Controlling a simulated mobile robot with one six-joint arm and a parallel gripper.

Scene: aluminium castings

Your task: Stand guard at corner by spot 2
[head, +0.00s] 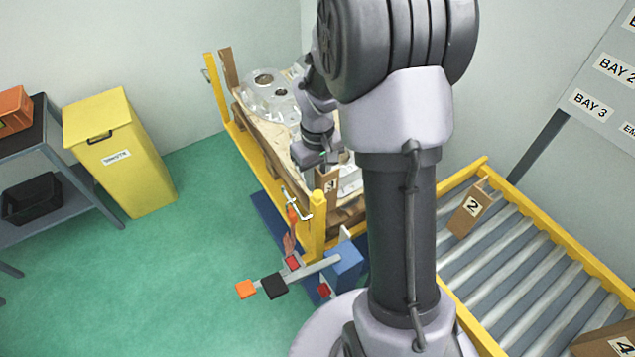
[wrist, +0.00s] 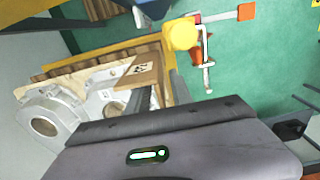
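A brown cardboard guard (head: 327,187) with a label that looks like 3 stands upright at the near corner of the pallet load, beside a yellow post (head: 318,228). It also shows in the wrist view (wrist: 120,78). My gripper (head: 322,166) is right at its top; one dark finger (wrist: 140,102) reaches the board in the wrist view. The second finger is hidden, so I cannot tell whether it grips. Another guard (head: 470,208), marked 2, lies tilted on the roller conveyor (head: 500,265). A brown guard (head: 227,68) stands at the far left corner. Grey castings (head: 268,92) sit on the pallet.
A guard marked 4 (head: 608,343) lies at the conveyor's lower right. A bar with orange and black blocks (head: 274,286) juts into the aisle from a blue block (head: 344,262). A yellow bin (head: 120,155) and shelf (head: 35,170) stand left. Green floor between is clear.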

